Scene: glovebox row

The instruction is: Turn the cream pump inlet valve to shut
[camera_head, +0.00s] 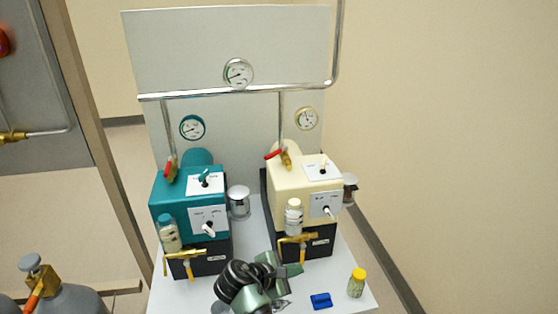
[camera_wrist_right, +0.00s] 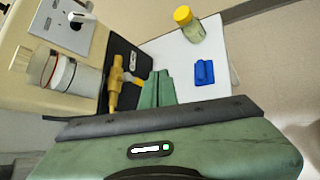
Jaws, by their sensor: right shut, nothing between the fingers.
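The cream pump (camera_head: 312,193) stands on the right of the white bench. A brass valve with a red handle (camera_head: 273,155) sits on the pipe above it, the handle lying across the pipe. A second, yellow-handled valve (camera_head: 298,238) is on the pump's lower front; it shows in the right wrist view (camera_wrist_right: 118,82). I cannot tell from labels which is the inlet. My right gripper (camera_head: 292,270) is low in front of the cream pump. In the right wrist view its fingers (camera_wrist_right: 156,88) are shut and empty, beside the yellow valve. My left gripper is out of view.
The teal pump (camera_head: 178,215) stands to the left with similar valves. A white-capped bottle (camera_head: 293,216) is on the cream pump's front. A blue object (camera_head: 321,300) and a yellow-capped jar (camera_head: 356,283) are on the bench to the right. A gas cylinder (camera_head: 62,298) is lower left.

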